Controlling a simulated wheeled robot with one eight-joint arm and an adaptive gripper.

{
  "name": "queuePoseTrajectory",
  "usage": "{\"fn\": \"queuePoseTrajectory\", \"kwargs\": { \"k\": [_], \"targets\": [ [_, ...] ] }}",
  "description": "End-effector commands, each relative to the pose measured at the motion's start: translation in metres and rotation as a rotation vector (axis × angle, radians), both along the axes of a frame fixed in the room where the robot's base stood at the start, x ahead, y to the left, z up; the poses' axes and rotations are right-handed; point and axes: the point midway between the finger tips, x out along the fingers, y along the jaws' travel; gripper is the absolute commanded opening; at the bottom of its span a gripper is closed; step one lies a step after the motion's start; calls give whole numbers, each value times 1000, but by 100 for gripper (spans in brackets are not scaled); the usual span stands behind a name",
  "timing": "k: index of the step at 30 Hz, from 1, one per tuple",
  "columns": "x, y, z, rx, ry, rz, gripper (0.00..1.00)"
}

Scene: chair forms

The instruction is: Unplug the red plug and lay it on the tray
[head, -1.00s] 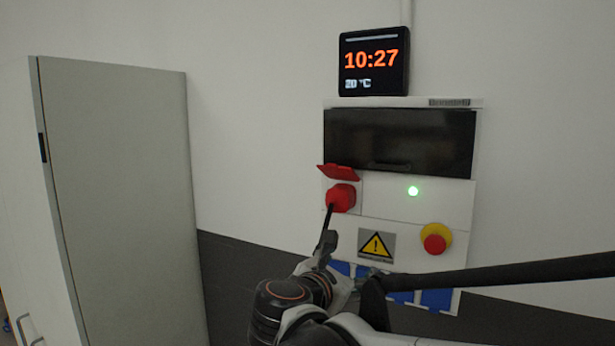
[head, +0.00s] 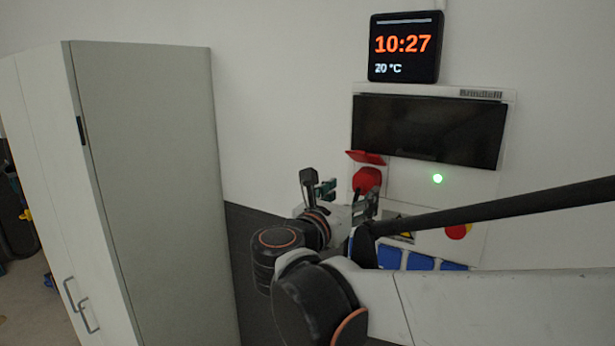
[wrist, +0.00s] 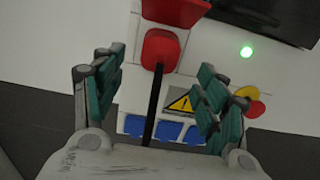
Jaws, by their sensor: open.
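The red plug (head: 367,180) sits in the wall panel's socket under a raised red flap (head: 366,157). In the wrist view the plug (wrist: 160,48) is ahead of my gripper, with a black cable (wrist: 154,105) hanging down from it between the fingers. My gripper (head: 342,192) is open, its two green-padded fingers apart. In the wrist view the fingers (wrist: 158,90) stand left and right of the cable, and the plug appears beyond the fingertips. I cannot tell how far off it is. No tray is in view.
The panel (head: 410,180) carries a green light (head: 437,178), a red emergency button (head: 457,231), blue sockets (head: 420,262) and a dark window (head: 428,130). A clock display (head: 404,46) hangs above. A tall grey cabinet (head: 150,180) stands at left.

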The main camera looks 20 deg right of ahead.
Motion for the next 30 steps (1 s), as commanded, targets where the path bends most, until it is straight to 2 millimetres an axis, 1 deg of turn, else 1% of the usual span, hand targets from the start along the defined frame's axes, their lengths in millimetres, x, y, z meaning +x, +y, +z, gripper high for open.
{"fn": "queuePoseTrajectory", "kwargs": {
  "k": [5, 12, 18, 24, 30],
  "targets": [
    [11, -15, 0, 1, -1, -4, 67],
    [31, -41, -1, 1, 0, -5, 67],
    [46, -58, -1, 1, 0, -3, 67],
    [53, -67, 0, 1, 0, -2, 67],
    [55, -69, 0, 1, 0, -1, 67]
  ]
}}
